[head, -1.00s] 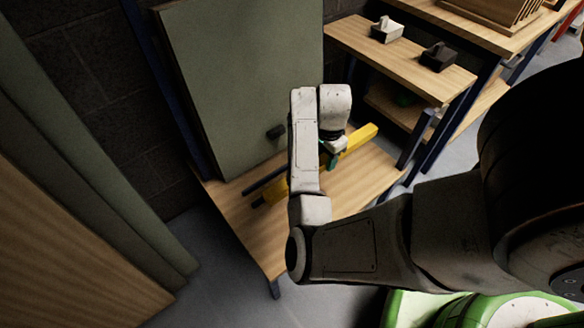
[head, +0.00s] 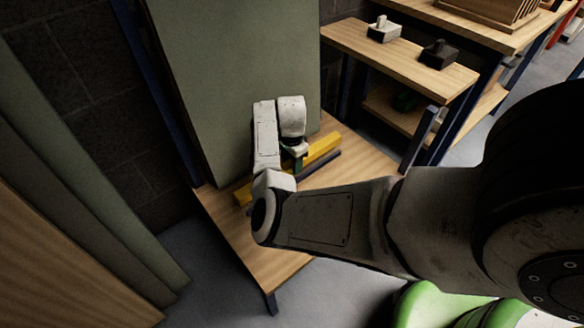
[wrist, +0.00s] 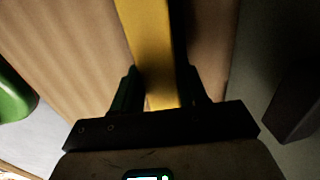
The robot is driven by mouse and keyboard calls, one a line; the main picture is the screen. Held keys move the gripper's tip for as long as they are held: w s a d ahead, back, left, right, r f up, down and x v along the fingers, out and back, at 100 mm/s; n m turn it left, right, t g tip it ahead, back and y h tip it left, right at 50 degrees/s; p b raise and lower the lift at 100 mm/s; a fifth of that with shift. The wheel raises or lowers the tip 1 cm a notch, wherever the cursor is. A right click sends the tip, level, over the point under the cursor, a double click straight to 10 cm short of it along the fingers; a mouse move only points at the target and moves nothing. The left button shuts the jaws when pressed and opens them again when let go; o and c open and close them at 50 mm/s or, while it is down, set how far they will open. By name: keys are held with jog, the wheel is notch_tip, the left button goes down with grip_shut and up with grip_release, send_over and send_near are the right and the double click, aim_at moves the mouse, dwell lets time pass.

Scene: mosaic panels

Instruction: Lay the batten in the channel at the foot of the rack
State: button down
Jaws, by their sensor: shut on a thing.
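The batten is a long yellow bar (head: 322,148) along the foot of the grey-green panel (head: 235,70) in the head view. My gripper (head: 298,164) is shut on it near its middle; my wrist and forearm hide part of it. In the wrist view the batten (wrist: 152,45) runs between the two dark green fingers of my gripper (wrist: 160,92). A dark rail (head: 322,165) lies on the wooden base (head: 262,245), on the near side of the batten and roughly parallel to it. I cannot tell whether the batten rests on the base or hangs just above it.
A wooden shelf unit (head: 400,58) stands at the right, with a pale block (head: 384,30) and a black block (head: 438,54) on it. Tall panels (head: 90,190) stand at the left. A dark block (wrist: 296,104) is close on the right in the wrist view.

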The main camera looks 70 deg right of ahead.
jog(key=shift+f, duration=0.55)
jog(key=shift+f, duration=0.1)
jog(key=shift+f, duration=0.35)
jog(key=shift+f, duration=0.15)
jog(key=c, duration=0.6)
grip_release()
jog(key=shift+a+f+b, duration=0.1)
jog(key=shift+b, duration=0.2)
